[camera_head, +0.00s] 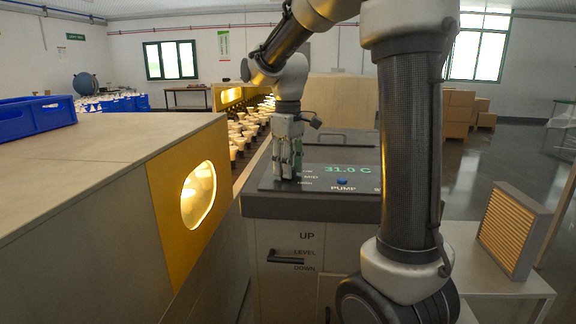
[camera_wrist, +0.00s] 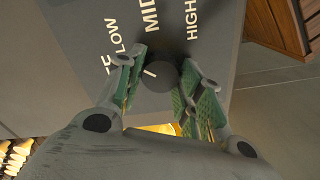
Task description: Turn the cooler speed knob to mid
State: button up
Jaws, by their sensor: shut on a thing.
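The cooler speed knob (camera_wrist: 159,79) is a dark round knob in the wrist view, with a thin pale mark at its upper left, toward the LOW side. Labels LOW, MID (camera_wrist: 149,15) and HIGH fan out beyond it on the grey panel. My gripper (camera_wrist: 163,62) has its green-padded fingers on both sides of the knob, shut on it. In the head view my gripper (camera_head: 288,174) points down at the left part of the console top (camera_head: 315,205), and the fingers hide the knob there.
The console has a 31.0 C display (camera_head: 347,169), a blue PUMP button (camera_head: 342,182) and an UP/DOWN level handle (camera_head: 286,257) on its front. Rows of bulbs (camera_head: 240,138) run behind, left of it. A slatted filter panel (camera_head: 510,230) stands on the white table at right.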

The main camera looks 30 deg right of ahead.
jog(key=m, duration=0.5)
jog(key=shift+m, duration=2.5)
jog(key=o, duration=1)
notch_tip(320, 180, up, 12)
